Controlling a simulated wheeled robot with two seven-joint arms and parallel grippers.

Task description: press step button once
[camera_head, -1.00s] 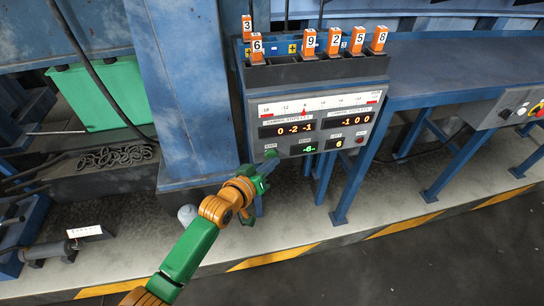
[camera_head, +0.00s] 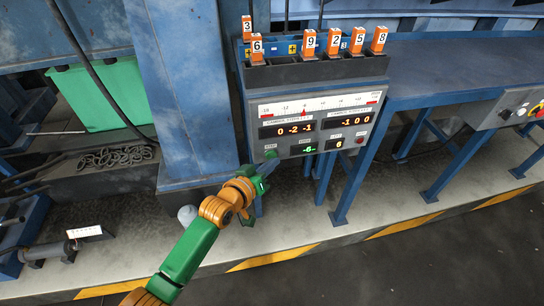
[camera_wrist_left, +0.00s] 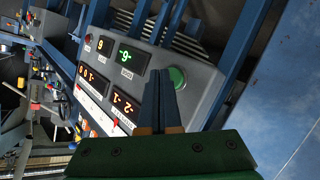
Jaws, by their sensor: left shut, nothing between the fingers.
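The grey control box (camera_head: 318,115) stands on the blue frame, with a sloped front panel. A round green button, the step button (camera_wrist_left: 177,77), sits at the panel's lower left corner in the head view. My left gripper (camera_head: 268,161) is shut and empty, its tips beside this button. In the wrist view the narrow fingertips (camera_wrist_left: 160,75) overlap the button's edge; I cannot tell whether they touch it. The displays read 0 -2 -1, -1 0 0, a green -6- (camera_head: 308,150) and an orange 6 (camera_head: 335,144). My right gripper is not in view.
Several orange numbered blocks (camera_head: 309,42) stand in slots on top of the box. A small red button (camera_head: 360,140) is at the panel's right. A blue bench (camera_head: 450,65) extends right. A blue column (camera_head: 185,90) stands close left of the box.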

